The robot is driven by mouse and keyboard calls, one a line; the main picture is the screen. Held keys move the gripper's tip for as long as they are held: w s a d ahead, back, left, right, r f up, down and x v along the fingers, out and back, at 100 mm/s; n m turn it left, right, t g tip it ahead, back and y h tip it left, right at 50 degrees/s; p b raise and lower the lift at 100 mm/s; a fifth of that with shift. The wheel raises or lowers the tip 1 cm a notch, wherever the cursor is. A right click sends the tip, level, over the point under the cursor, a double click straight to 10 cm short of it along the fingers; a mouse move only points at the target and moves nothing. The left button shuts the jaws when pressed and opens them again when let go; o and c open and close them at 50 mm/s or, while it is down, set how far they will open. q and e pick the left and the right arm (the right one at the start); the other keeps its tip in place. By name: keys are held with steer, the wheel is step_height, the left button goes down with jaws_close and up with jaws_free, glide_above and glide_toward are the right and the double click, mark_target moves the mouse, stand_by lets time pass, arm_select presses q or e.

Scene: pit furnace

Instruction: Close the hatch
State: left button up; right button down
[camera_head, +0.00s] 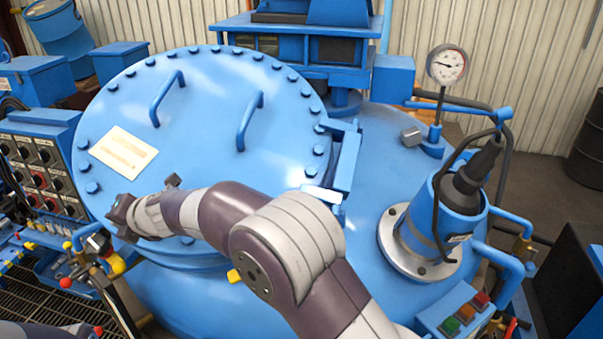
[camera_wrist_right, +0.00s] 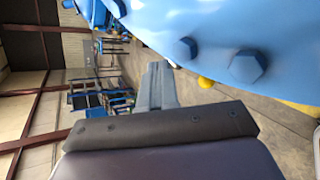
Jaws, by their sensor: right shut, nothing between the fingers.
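The hatch (camera_head: 205,125) is a large round blue lid with bolts around its rim, two bar handles and a pale label plate. It lies over the top of the blue furnace vessel (camera_head: 375,150), with a hinge (camera_head: 345,160) at its right side. I cannot tell whether it sits flush. My right arm reaches left across the lid's front. My right gripper (camera_head: 118,215) is shut and empty at the lid's lower left edge. In the right wrist view the gripper (camera_wrist_right: 160,72) is close beside the bolted blue rim (camera_wrist_right: 215,45); contact is unclear. My left gripper is out of view.
A control panel with several knobs (camera_head: 35,170) stands left of the lid. Valves and levers with red and yellow knobs (camera_head: 110,262) are near my right gripper. A capped cylinder (camera_head: 455,215), a pressure gauge (camera_head: 446,65) and a button box (camera_head: 465,315) are at the right.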

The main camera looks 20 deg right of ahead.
steer(key=w+d+f+b, duration=0.1)
steer(key=w+f+b, duration=0.3)
steer(key=f, duration=0.8)
steer(key=shift+w, duration=0.55)
